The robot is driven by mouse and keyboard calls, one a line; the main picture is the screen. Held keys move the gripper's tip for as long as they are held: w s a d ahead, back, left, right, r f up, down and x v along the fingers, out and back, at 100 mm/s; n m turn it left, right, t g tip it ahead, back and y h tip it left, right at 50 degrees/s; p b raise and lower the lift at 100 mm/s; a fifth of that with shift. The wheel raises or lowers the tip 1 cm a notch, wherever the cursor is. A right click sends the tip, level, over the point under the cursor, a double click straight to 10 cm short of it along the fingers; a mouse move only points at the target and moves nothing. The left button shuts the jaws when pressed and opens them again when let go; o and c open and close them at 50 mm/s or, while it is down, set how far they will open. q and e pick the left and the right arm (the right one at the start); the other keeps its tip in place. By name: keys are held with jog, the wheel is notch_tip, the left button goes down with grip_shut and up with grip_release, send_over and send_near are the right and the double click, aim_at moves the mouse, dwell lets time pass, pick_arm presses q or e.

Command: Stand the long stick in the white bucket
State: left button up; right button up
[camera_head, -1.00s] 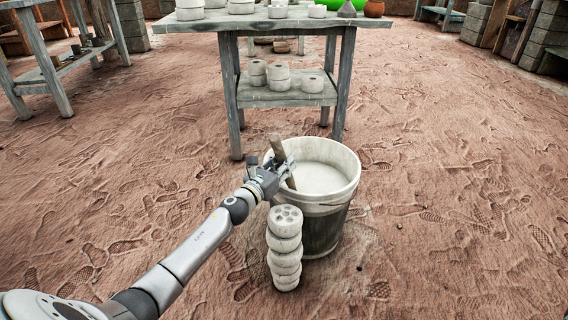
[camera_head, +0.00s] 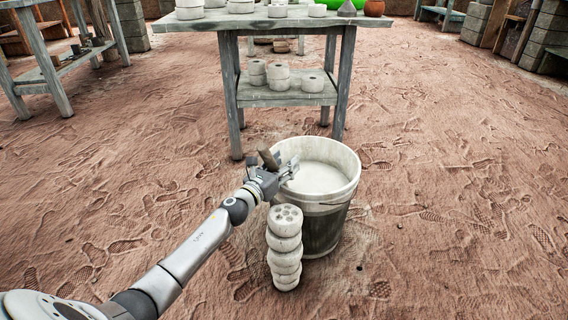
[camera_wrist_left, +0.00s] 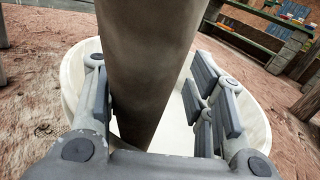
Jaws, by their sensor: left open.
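The long stick (camera_head: 267,158) is brown and stands tilted at the left side of the white bucket (camera_head: 345,160). Its lower part is hidden behind my left gripper (camera_head: 284,168) in the head view. The gripper is open over the bucket's left rim. In the left wrist view the stick (camera_wrist_left: 148,60) rises between the spread fingers (camera_wrist_left: 158,105), close to the left finger and clear of the right ones. The bucket's pale rim (camera_wrist_left: 75,75) shows behind and below it. The stick's foot is hidden. My right gripper is out of view.
A stack of several round pale pieces (camera_head: 285,245) stands right in front of the bucket. A wooden table (camera_head: 290,98) with pale pottery is behind it. Another bench (camera_head: 50,70) is at the far left. The sandy floor to the right is clear.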

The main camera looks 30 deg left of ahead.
aim_at(276, 171)
pick_arm(q)
jog(key=shift+s+a+f, duration=0.1)
jog(key=shift+s+a, duration=0.1)
jog(key=shift+s, duration=1.75)
jog(key=shift+s+a+f, duration=0.1)
jog(key=shift+s+a, duration=0.05)
jog(key=shift+s, duration=1.75)
